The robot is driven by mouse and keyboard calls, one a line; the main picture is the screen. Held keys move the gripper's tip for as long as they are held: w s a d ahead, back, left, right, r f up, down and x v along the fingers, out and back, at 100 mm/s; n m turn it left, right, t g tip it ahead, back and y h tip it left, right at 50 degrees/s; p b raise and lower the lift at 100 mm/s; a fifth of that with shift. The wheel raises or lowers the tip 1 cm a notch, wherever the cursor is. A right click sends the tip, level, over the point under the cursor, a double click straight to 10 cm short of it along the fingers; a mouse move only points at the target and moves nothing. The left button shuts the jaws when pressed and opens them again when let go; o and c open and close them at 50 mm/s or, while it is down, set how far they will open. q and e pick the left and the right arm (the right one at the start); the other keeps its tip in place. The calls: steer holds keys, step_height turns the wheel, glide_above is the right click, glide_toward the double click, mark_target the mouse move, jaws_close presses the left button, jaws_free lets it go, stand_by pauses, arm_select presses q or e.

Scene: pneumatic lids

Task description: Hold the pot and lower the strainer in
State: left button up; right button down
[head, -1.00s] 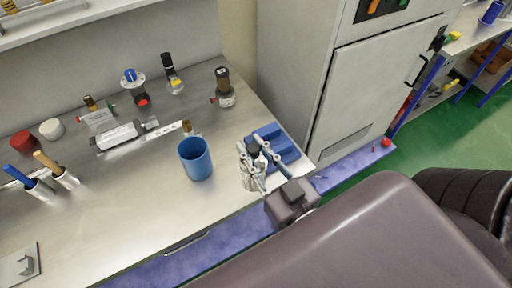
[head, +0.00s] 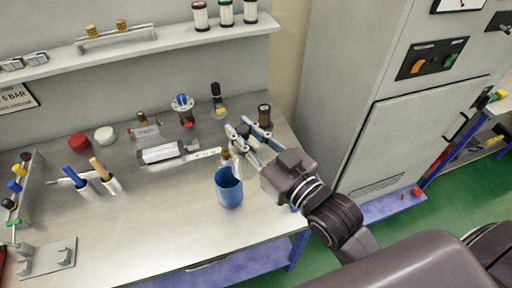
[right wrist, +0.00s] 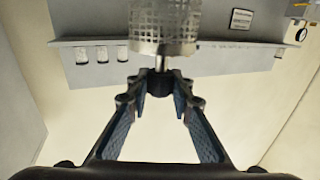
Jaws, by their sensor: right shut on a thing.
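The blue pot (head: 229,190) stands upright and open on the steel bench in the head view. My right gripper (head: 241,134) is above and just behind it, shut on the strainer's dark knob (right wrist: 160,80). The strainer (head: 237,160) is a grey mesh cylinder hanging below the fingers, at the pot's rim in the head view; I cannot tell whether its lower end is above or inside the pot. In the right wrist view the strainer's mesh (right wrist: 165,25) fills the top middle, beyond the fingertips. My left gripper is in neither view.
Two handled tools (head: 105,176) stand at left. A shelf (head: 160,44) hangs above. The bench front left of the pot is clear.

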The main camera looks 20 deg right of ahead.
steer(key=w+a+r+n+g+y, duration=0.1)
steer(key=w+a+r+n+y, duration=0.1)
steer(key=r, duration=0.5)
steer(key=w+a+y, duration=0.1)
steer(key=w+a, duration=0.1)
steer(key=w, duration=0.1)
steer(key=shift+w+r, duration=0.3)
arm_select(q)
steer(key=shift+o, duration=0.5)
